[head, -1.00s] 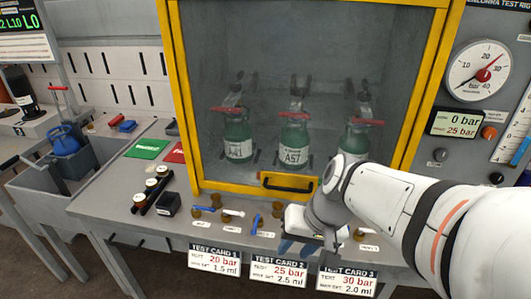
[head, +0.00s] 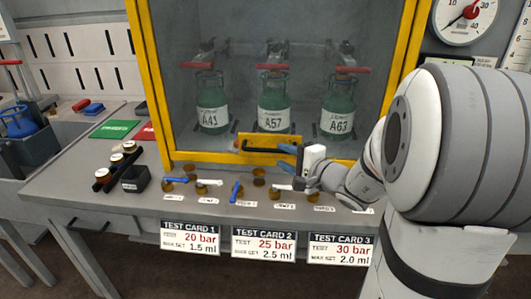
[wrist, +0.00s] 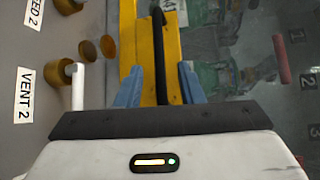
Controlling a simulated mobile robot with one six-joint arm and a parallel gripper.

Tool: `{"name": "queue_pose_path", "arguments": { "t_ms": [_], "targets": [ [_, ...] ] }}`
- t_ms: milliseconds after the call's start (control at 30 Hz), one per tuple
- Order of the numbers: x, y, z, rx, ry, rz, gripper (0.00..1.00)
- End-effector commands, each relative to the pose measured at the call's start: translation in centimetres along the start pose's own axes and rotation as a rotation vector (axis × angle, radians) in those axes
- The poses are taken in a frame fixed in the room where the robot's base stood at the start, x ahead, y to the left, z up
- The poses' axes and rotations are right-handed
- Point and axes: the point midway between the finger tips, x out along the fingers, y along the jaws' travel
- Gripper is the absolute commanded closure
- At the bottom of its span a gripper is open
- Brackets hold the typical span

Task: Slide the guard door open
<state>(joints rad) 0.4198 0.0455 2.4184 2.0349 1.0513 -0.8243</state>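The guard door (head: 225,100) is a clear pane in a yellow frame, down in front of three green cylinders. A black bar handle (head: 262,150) sits on a yellow plate (head: 267,139) at its lower edge. My gripper (head: 287,156) is at the handle's right end, blue fingers pointing at it. In the wrist view the handle (wrist: 159,60) runs between the two fingers of my gripper (wrist: 160,85), with a gap on each side. The fingers are apart; contact with the handle does not show.
Brass fittings and blue and white valve levers (head: 236,190) line the bench just below the door. Three test cards (head: 263,244) hang on the bench front. A small black box (head: 135,178) and a rack of white-topped pieces (head: 117,166) stand at left.

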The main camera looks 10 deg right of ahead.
Motion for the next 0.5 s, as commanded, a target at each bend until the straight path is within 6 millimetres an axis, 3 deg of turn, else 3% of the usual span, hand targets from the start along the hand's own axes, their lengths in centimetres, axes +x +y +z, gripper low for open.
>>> {"name": "queue_pose_path", "arguments": {
  "t_ms": [300, 500],
  "targets": [
    [5.0, 0.1, 0.1, 0.0, -0.005, 0.004, 0.66],
    [6.5, 0.1, 0.1, 0.0, -0.002, 0.004, 0.66]
  ]
}}
